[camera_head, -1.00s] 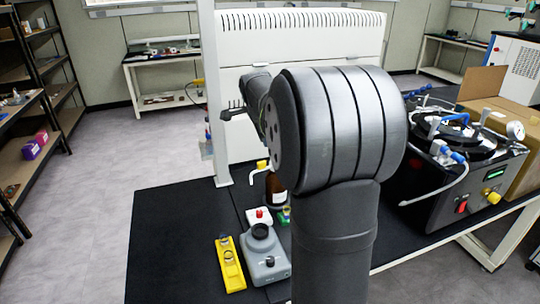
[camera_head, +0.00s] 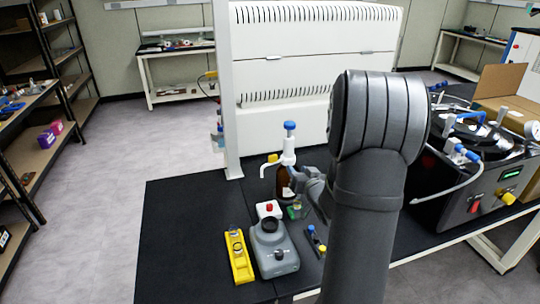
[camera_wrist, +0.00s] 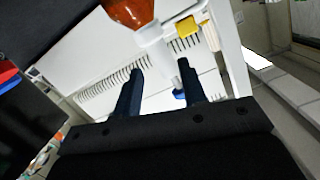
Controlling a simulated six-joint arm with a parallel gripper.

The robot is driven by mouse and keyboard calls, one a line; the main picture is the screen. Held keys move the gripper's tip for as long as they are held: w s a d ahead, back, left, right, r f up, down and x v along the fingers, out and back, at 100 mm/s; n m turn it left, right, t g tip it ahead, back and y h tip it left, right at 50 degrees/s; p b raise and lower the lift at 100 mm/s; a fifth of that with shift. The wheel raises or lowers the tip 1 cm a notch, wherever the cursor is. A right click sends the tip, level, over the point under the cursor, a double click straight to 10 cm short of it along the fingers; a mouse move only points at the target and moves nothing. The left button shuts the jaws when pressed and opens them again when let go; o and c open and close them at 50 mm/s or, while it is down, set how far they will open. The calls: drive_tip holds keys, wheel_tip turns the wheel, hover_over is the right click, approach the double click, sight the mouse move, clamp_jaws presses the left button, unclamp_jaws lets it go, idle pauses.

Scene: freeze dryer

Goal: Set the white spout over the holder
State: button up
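The white spout (camera_head: 270,165) has a yellow tip and sticks out left from a white dispenser with a blue top (camera_head: 289,126), mounted on an amber bottle (camera_head: 284,186). In the wrist view, which shows it upside down, are the amber bottle (camera_wrist: 131,10), the yellow tip (camera_wrist: 187,26) and the white dispenser body (camera_wrist: 160,50). My gripper (camera_head: 296,178) is beside the bottle's neck; in the wrist view my gripper (camera_wrist: 160,82) has its fingers apart, the dispenser body reaching between or behind them. Contact cannot be told. Which object is the holder is unclear; a yellow holder-like block (camera_head: 238,256) lies front left.
A grey round-topped device (camera_head: 275,256) stands beside the yellow block, with a white, red-topped item (camera_head: 268,209) behind it. Small coloured items (camera_head: 316,240) lie near my arm. A black machine (camera_head: 470,185) fills the right. The black table's left part (camera_head: 185,235) is clear.

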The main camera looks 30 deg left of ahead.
sight(274, 158)
drive_tip(key=s+f+n+y, duration=0.1)
drive_tip(key=s+n+y, duration=0.2)
drive_tip(key=s+n, duration=0.15)
drive_tip(key=shift+g, duration=0.4)
drive_tip(key=x, duration=1.7)
drive_tip(key=shift+w+d+f, duration=0.15)
drive_tip(key=shift+w, duration=0.1)
drive_tip(key=shift+c, duration=0.5)
clamp_jaws()
